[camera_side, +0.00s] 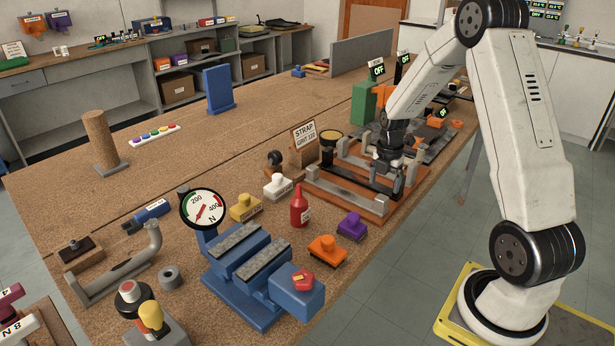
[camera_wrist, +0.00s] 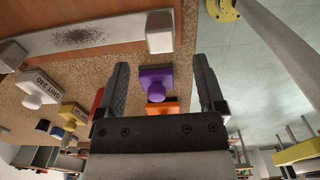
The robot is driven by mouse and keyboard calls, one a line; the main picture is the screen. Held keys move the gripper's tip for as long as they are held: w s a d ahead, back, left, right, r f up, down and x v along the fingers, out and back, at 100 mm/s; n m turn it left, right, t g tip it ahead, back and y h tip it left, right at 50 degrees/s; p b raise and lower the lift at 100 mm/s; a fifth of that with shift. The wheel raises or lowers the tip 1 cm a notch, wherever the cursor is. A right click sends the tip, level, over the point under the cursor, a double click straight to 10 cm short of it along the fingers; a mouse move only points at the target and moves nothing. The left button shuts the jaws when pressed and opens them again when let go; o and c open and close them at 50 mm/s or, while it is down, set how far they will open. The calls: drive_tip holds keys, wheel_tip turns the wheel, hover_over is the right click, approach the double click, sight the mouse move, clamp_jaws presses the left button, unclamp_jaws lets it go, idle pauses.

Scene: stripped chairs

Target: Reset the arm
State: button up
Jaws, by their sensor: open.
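My gripper (camera_side: 390,160) hangs low at the end of my bent arm, over the orange-brown wooden frame with grey metal bars (camera_side: 348,199). In the side view I cannot tell whether it touches the frame. In the wrist view its two dark fingers stand wide apart (camera_wrist: 161,70) with nothing held between them. Beyond the gap show a purple knobbed block (camera_wrist: 155,80) and an orange block (camera_wrist: 163,105), both apart from the fingers. The metal bar of the frame (camera_wrist: 75,38) lies at upper left there.
A blue vise (camera_side: 240,285) with a round dial gauge (camera_side: 203,208) stands in front. A red bottle (camera_side: 299,208), a yellow block (camera_side: 245,207) and a white block (camera_side: 278,187) stand near the frame. A green block (camera_side: 364,103) stands behind it.

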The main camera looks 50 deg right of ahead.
drive_tip(key=shift+r, duration=0.8)
drive_tip(key=shift+a, duration=0.1)
drive_tip(key=shift+w+a+r+m, duration=0.2)
drive_tip(key=shift+a+m, duration=0.2)
drive_tip(key=shift+a, duration=0.2)
drive_tip(key=s+a+r+m+t, duration=0.1)
drive_tip(key=s+a+m, duration=0.2)
drive_tip(key=a+m, duration=0.5)
drive_tip(key=s+a+r+m+t, duration=0.1)
drive_tip(key=s+a+r+m, duration=0.1)
drive_tip(key=a+m, duration=0.7)
drive_tip(key=s+a, duration=0.1)
drive_tip(key=a, duration=0.6)
drive_tip(key=shift+s+a+r+t, duration=0.15)
drive_tip(key=shift+s+a+t, duration=0.15)
drive_tip(key=shift+s, duration=0.05)
